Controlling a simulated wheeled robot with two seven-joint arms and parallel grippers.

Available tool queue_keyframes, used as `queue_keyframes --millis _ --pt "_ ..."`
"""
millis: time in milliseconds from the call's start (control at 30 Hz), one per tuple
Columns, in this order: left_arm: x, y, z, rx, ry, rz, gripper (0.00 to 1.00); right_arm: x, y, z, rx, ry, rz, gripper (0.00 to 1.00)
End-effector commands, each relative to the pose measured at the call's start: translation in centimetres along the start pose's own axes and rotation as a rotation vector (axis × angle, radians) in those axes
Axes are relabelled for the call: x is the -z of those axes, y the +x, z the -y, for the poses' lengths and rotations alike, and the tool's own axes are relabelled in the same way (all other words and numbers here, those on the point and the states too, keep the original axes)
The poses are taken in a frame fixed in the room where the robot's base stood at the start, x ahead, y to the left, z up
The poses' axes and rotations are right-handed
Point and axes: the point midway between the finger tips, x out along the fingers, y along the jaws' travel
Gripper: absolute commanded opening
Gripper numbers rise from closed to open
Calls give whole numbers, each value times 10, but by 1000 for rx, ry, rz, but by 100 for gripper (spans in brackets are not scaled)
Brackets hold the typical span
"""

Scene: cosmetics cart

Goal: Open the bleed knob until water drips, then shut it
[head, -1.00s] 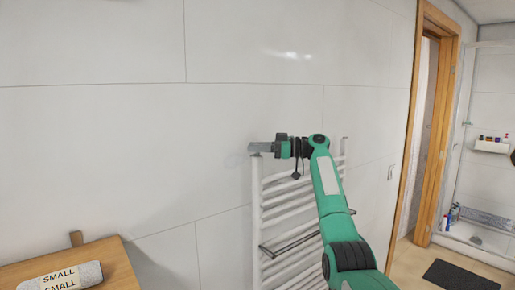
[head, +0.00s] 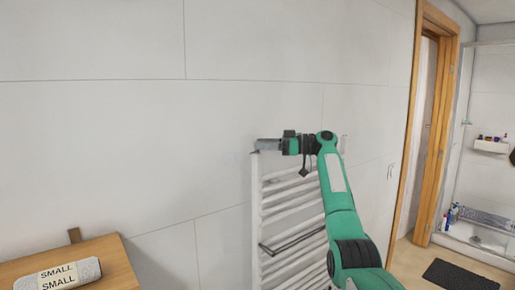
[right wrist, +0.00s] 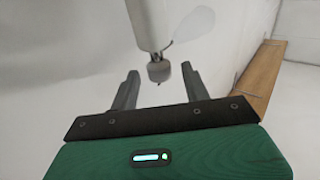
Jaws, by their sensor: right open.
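The white ladder towel radiator (head: 256,205) stands against the tiled wall in the head view. In the right wrist view its white upright tube (right wrist: 146,25) ends in the small grey bleed knob (right wrist: 158,71). My right gripper (head: 259,145) is at the radiator's top left corner and points left. In the right wrist view its two dark fingers (right wrist: 159,69) are apart, with the knob between or just beyond their tips, not visibly gripped. The knob cannot be made out in the head view. My left gripper is not in view.
A wooden table (head: 110,260) with a rolled towel (head: 58,275) stands at the lower left. A dark rail (head: 290,242) crosses the radiator. A pale rounded patch (right wrist: 196,24) shows near the tube. A wooden door frame (head: 436,150) and dark mat (head: 460,276) are at right.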

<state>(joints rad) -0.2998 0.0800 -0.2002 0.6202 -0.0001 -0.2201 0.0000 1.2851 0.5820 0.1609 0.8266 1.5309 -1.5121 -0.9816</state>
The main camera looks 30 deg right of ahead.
Motion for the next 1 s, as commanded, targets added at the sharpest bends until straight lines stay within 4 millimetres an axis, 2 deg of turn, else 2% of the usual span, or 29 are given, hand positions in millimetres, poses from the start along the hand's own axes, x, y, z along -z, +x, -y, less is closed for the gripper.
queue_keyframes --millis 33,133,300,433,633,1000 --pt "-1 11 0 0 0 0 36 -5 -13 -1 -4 -2 -1 47" --pt "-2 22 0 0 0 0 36 -6 -37 -1 -4 -1 -2 47" --pt "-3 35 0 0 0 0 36 -4 -74 -1 -3 -1 -1 47" --pt "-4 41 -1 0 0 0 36 -2 -96 0 -3 -1 -2 47" --pt "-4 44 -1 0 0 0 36 -1 -112 0 -1 0 -1 47" --pt "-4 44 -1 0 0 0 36 0 -113 0 -1 0 -1 47"
